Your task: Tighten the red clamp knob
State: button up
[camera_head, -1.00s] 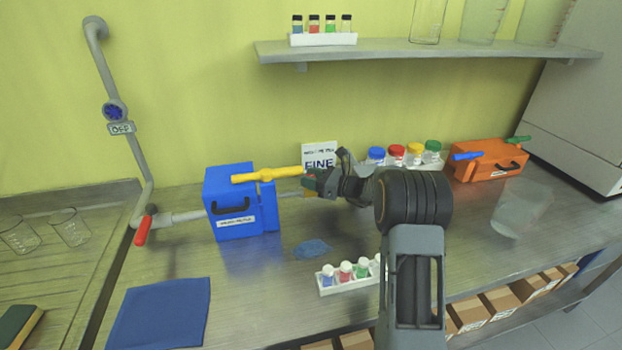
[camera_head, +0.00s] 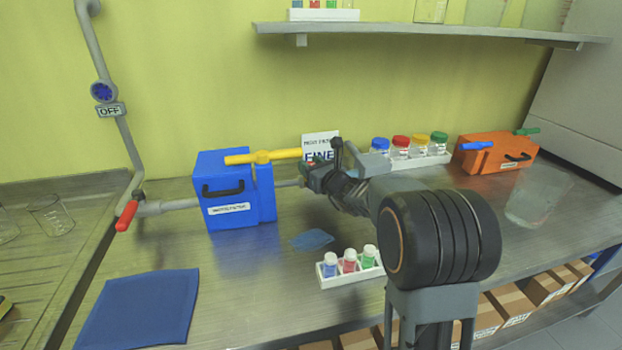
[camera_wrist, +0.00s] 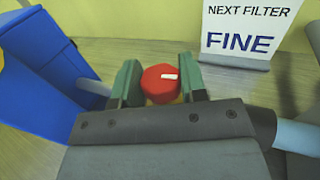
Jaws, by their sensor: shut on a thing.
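The red clamp knob (camera_wrist: 162,82) with a white mark on its top sits between the two green fingers of my gripper (camera_wrist: 160,86) in the wrist view. My gripper is shut on it. A little yellow shows just below the knob; the rest of the clamp is hidden. In the head view my gripper (camera_head: 317,178) is at the pipe to the right of the blue filter box (camera_head: 232,182), and the knob is mostly hidden by the fingers.
The blue box has a yellow lever (camera_head: 262,157). A "NEXT FILTER FINE" sign (camera_head: 320,142) stands behind my gripper. Bottles in a rack (camera_head: 347,280) stand in front of it, near a blue puddle-like patch (camera_head: 312,240). An orange box (camera_head: 497,155) is at the right.

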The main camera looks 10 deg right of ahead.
jog(key=shift+a+f+m+t+h+b, duration=0.15)
jog(key=shift+m+t+h+b, duration=0.35)
jog(key=shift+h+b, duration=0.5)
jog(key=shift+m+b, duration=0.3)
jog(key=o, duration=0.9)
jog(key=shift+o, duration=0.2)
jog(key=v, duration=1.4)
jog(key=shift+r, duration=0.3)
